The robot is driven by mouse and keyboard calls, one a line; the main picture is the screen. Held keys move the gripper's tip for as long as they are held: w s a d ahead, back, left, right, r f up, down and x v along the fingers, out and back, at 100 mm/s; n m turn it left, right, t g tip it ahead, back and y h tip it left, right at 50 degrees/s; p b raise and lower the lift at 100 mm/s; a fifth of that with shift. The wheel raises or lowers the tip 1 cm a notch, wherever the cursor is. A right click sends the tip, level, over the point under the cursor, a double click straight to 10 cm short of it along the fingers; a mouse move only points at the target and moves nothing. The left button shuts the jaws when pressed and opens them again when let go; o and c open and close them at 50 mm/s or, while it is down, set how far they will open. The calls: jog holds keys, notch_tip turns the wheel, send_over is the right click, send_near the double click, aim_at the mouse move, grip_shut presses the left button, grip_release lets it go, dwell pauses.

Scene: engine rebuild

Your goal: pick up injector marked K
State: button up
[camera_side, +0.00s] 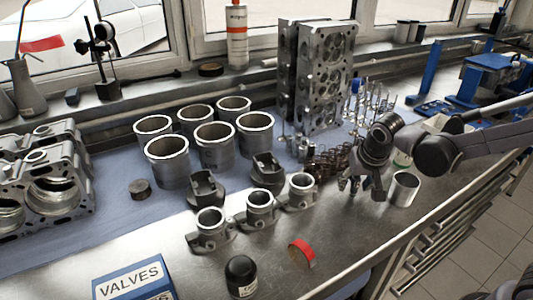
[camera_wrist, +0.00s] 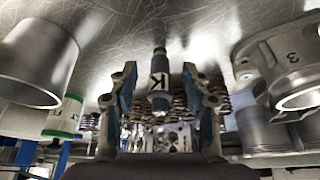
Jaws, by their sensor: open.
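The fingers are open, with a visible gap on each side of the injector. In the side view my gripper (camera_side: 360,186) is low over the bench, left of a metal sleeve. I cannot make out the injector in the side view.
The metal sleeve (camera_side: 403,188) stands close to my gripper on the right. Valve springs (camera_side: 325,163) are close on the left, with upright valves behind. The cylinder head (camera_side: 325,75) stands at the back. Bare bench lies in front.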

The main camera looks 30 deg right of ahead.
jog(key=shift+f, duration=0.1)
grip_shut()
dwell(0.4)
